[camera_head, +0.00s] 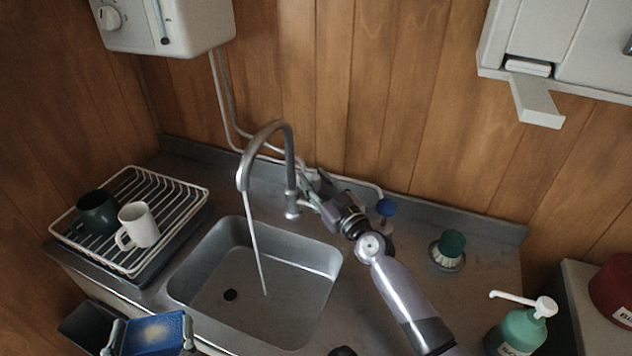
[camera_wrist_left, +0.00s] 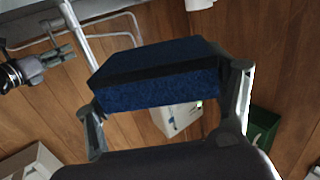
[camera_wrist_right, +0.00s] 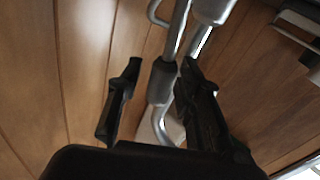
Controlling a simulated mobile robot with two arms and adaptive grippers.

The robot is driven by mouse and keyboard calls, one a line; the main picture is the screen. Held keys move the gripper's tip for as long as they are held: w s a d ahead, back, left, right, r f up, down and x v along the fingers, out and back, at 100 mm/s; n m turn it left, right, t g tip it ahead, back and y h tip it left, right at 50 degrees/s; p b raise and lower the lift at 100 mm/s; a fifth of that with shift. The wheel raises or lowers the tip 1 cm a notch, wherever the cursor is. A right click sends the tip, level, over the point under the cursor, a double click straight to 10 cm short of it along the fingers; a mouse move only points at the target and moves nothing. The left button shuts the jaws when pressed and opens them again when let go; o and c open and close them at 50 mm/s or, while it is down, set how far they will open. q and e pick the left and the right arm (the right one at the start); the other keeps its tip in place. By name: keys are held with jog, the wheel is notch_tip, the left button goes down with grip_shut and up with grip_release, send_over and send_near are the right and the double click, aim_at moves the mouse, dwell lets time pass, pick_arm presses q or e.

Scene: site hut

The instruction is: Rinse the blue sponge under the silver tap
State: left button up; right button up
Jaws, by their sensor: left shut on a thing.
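The silver tap (camera_head: 290,165) arches over the sink (camera_head: 215,270), and a thin stream of water (camera_head: 256,240) runs from its spout into the basin. My left gripper (camera_head: 152,338) is shut on the blue sponge (camera_head: 172,332), which has a yellowish patch on its upper face. It holds the sponge in front of the sink's front left side, apart from the stream. The sponge (camera_wrist_left: 160,85) also shows between the fingers in the left wrist view. My right gripper (camera_head: 312,190) is at the tap's base; in the right wrist view (camera_wrist_right: 158,85) its fingers are apart, with tap metal showing between them.
A white dish rack (camera_head: 185,215) with a dark mug (camera_head: 97,211) and a white mug (camera_head: 140,225) stands left of the sink. A green-topped scrubber (camera_head: 450,250) and a green pump bottle (camera_head: 522,328) stand at right. The basin is empty apart from water.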

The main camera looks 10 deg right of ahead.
jog(key=shift+o, duration=0.2)
jog(key=v, duration=1.2)
pick_arm(q)
jog(key=shift+r, duration=0.1)
